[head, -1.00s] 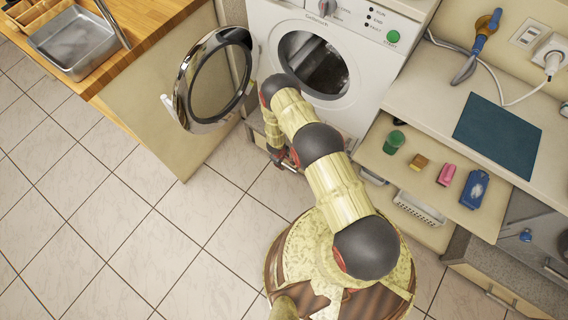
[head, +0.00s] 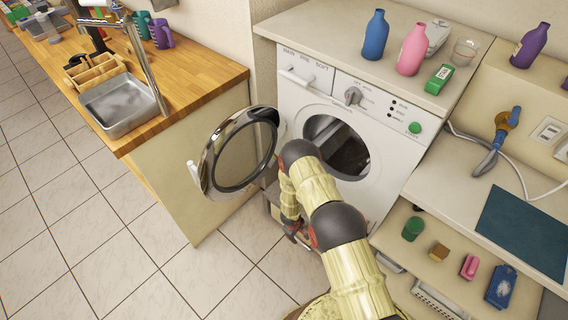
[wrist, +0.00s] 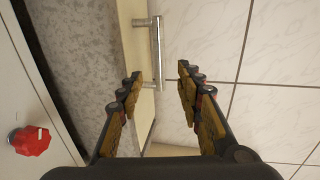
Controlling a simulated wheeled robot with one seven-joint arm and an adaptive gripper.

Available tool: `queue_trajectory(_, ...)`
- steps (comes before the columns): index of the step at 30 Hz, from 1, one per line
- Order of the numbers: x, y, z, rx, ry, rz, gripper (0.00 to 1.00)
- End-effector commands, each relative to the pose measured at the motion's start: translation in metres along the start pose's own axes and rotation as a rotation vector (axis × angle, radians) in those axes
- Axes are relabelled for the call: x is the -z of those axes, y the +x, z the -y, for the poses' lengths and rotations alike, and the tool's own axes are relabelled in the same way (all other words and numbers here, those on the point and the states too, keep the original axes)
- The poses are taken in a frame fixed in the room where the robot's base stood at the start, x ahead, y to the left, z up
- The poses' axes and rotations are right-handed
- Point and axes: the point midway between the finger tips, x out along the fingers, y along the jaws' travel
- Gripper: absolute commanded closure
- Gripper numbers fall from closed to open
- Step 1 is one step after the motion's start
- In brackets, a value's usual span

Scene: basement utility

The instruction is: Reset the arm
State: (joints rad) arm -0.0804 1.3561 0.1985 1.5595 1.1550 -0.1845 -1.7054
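My gripper (wrist: 160,82) is open and empty in the wrist view, its two fingers apart with the floor and a metal bar handle (wrist: 156,50) visible between and beyond them. In the head view my gripper (head: 292,232) is small and partly hidden by my own arm. It hangs low in front of the washing machine (head: 300,105), below its round open door (head: 238,150). My arm is bent, with its elbow in front of the drum opening.
A wooden counter (head: 205,88) with a metal sink (head: 118,106) stands at left. At right, a shelf (head: 440,285) holds small items, below a worktop with a teal mat (head: 522,232). Bottles stand on the washing machine. The tiled floor (head: 90,230) at left is clear.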

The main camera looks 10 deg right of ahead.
Motion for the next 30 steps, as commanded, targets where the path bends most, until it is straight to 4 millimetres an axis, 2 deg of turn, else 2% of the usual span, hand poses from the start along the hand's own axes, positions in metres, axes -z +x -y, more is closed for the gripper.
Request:
queue_trajectory(6, 0.0, 0.0, 0.0, 0.0, 0.017, 0.0, 0.64)
queue_trajectory(10, 0.001, 0.0, 0.008, 0.029, 0.123, -0.003, 0.64)
queue_trajectory(13, 0.001, -0.001, 0.027, 0.095, 0.218, 0.0, 0.64)
queue_trajectory(18, -0.025, -0.01, 0.076, 0.237, 0.338, 0.064, 0.64)
queue_trajectory(20, -0.029, -0.021, 0.088, 0.281, 0.373, 0.085, 0.64)
queue_trajectory(24, -0.028, -0.065, 0.102, 0.369, 0.443, 0.126, 0.64)
queue_trajectory(26, -0.026, -0.086, 0.103, 0.395, 0.467, 0.139, 0.64)
queue_trajectory(30, -0.019, -0.141, 0.101, 0.446, 0.513, 0.166, 0.64)
